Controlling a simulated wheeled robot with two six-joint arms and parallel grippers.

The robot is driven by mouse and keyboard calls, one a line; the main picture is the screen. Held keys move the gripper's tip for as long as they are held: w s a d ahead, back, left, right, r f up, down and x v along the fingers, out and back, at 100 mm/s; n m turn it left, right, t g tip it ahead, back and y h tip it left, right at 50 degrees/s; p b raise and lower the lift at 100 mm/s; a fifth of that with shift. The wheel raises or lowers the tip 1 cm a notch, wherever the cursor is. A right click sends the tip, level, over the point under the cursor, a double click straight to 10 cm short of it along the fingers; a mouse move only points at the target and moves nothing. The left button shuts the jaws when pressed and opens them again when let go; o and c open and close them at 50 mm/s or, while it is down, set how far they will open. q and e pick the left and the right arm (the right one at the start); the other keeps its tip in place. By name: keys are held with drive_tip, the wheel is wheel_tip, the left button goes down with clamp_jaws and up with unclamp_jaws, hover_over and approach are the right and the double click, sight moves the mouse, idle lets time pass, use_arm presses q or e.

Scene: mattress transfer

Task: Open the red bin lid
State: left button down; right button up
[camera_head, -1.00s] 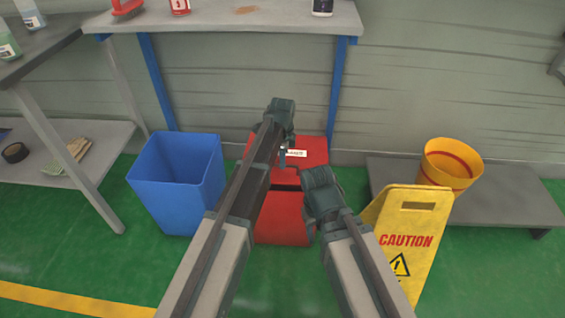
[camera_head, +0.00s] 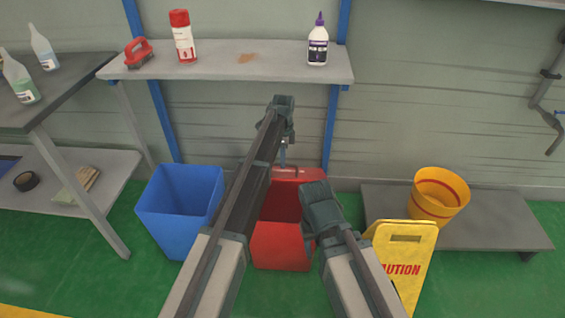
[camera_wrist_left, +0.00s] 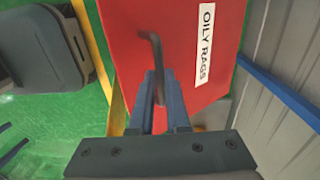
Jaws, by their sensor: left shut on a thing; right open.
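The red bin (camera_head: 280,246) stands on the floor, partly hidden behind my arms. Its red lid (camera_head: 308,174) is raised at the back, and the bin's inside shows below it. In the left wrist view the lid (camera_wrist_left: 160,25) carries a white "OILY RAGS" label (camera_wrist_left: 204,44). A dark bent handle (camera_wrist_left: 155,42) stands out from the lid. My left gripper (camera_head: 283,154) is shut on this handle, its fingers (camera_wrist_left: 158,88) on either side of it. My right gripper (camera_head: 320,200) is open and empty in front of the bin's right side.
A blue bin (camera_head: 180,205) stands left of the red bin. A yellow caution sign (camera_head: 402,260) stands at right, near a yellow bucket (camera_head: 438,195) on a low grey platform (camera_head: 490,228). A shelf (camera_head: 225,72) with bottles hangs above.

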use_arm(q)
drive_tip(key=shift+w, duration=0.55)
drive_tip(key=c, duration=0.9)
unclamp_jaws()
drive_tip(key=shift+f, duration=0.25)
drive_tip(key=shift+s+r, duration=0.1)
drive_tip(key=shift+r+p, duration=0.75)
drive_tip(key=shift+p, duration=0.05)
drive_tip(key=r+p, duration=1.2)
drive_tip(key=shift+w+r, duration=0.1)
drive_tip(key=shift+w, duration=0.3)
drive_tip(key=s+f+t+b, duration=0.1)
drive_tip(key=s+f+b, duration=0.3)
drive_tip(key=f+b, duration=0.1)
drive_tip(key=s+f+t+b, duration=0.1)
drive_tip(key=s+f+b, duration=0.3)
drive_tip(key=b, duration=0.1)
drive_tip(key=s+f+t+b, duration=0.1)
drive_tip(key=s+f+b, duration=0.4)
drive_tip(key=shift+f, duration=0.35)
